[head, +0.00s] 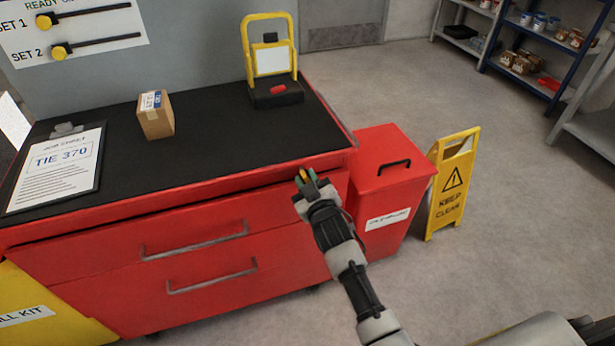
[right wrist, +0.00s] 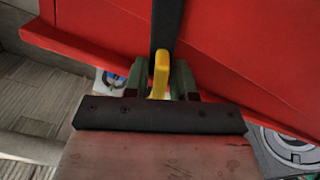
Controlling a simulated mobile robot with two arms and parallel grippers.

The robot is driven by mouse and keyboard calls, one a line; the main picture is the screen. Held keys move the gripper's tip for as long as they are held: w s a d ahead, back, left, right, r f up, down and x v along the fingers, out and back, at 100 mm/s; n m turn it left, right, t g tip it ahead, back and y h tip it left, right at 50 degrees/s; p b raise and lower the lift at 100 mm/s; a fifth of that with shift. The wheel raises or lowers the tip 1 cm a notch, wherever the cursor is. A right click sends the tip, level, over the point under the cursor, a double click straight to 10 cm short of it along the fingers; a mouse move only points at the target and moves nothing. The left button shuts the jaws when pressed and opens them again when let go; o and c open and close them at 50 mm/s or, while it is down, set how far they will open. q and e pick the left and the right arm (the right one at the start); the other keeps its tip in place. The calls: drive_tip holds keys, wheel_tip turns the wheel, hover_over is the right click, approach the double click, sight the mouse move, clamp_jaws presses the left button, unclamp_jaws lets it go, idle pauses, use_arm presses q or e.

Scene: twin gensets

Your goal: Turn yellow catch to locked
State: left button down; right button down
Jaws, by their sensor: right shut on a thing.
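The yellow catch (right wrist: 161,72) is on the red cabinet's front, just under the worktop edge at its right end. My right gripper (right wrist: 162,82) is shut on it, with a greenish finger on each side. In the head view my right gripper (head: 305,183) reaches the cabinet from below, and only a small bit of yellow shows between its fingers. In the right wrist view the catch lies in line with a dark vertical strip (right wrist: 168,22) on the red surface. Any lock marking is hidden or too small to read. My left gripper is not in view.
The red cabinet (head: 210,248) has drawers with bar handles. On its black top are a cardboard box (head: 155,117), a clipboard (head: 57,170) and a yellow-framed stand (head: 270,60). A red bin (head: 385,190) and a yellow floor sign (head: 451,185) stand right of it. Floor at right is clear.

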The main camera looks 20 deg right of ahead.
drive_tip(key=shift+m+p, duration=0.9)
drive_tip(key=shift+m, duration=1.4)
drive_tip(key=shift+f, duration=0.1)
drive_tip(key=c, duration=1.2)
unclamp_jaws()
drive_tip(key=shift+o, duration=0.2)
drive_tip(key=s, duration=1.1)
drive_tip(key=shift+d, duration=0.15)
